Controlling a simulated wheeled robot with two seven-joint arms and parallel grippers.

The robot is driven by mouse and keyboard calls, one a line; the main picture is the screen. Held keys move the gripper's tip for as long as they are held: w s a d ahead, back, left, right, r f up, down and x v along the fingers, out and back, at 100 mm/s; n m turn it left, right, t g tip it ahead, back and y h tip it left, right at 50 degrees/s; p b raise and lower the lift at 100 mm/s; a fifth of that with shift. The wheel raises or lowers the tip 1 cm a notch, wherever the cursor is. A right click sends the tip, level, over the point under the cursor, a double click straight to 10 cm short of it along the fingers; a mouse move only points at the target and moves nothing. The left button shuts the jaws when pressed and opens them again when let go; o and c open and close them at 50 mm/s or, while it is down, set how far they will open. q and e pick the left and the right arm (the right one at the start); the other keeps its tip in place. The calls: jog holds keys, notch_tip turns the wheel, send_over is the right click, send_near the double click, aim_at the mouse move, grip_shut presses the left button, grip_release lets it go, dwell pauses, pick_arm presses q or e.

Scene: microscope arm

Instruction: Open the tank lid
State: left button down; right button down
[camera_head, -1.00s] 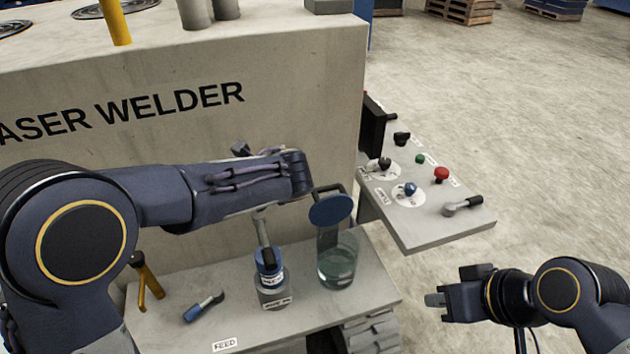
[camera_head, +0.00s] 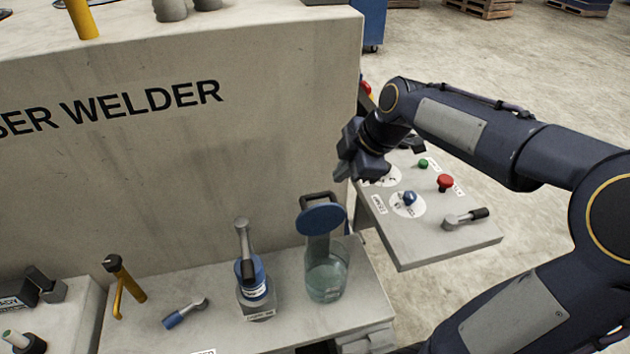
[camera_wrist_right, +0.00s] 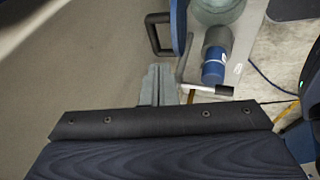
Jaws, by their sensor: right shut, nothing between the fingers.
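The tank (camera_head: 327,275) is a clear glass vessel with pale liquid, standing on the grey bench. Its blue round lid (camera_head: 322,219) shows above the rim near an upright plate, with a dark loop handle (camera_head: 318,198) at its back edge. I cannot tell if the lid touches the rim. My right gripper (camera_head: 347,175) is shut and empty, above and right of the lid, apart from it. In the right wrist view the shut fingers (camera_wrist_right: 158,85) point toward the dark handle (camera_wrist_right: 158,35); the lid's blue edge (camera_wrist_right: 180,25) and the glass (camera_wrist_right: 218,10) show beyond.
A blue-collared device with a lever (camera_head: 250,280) stands just left of the tank. A small blue-handled tool (camera_head: 186,313) and a yellow lever (camera_head: 126,285) are farther left. The control panel (camera_head: 430,235) with red and green buttons lies right. The welder wall (camera_head: 170,170) rises behind.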

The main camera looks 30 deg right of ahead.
aim_at(323, 193)
jog(key=p+x, duration=0.1)
jog(key=x, duration=0.8)
jog(key=shift+f, duration=0.2)
jog(key=w+b, duration=0.2)
jog(key=w+f+b, duration=0.1)
jog(key=shift+d, duration=0.35)
jog(key=shift+w+r, duration=0.25)
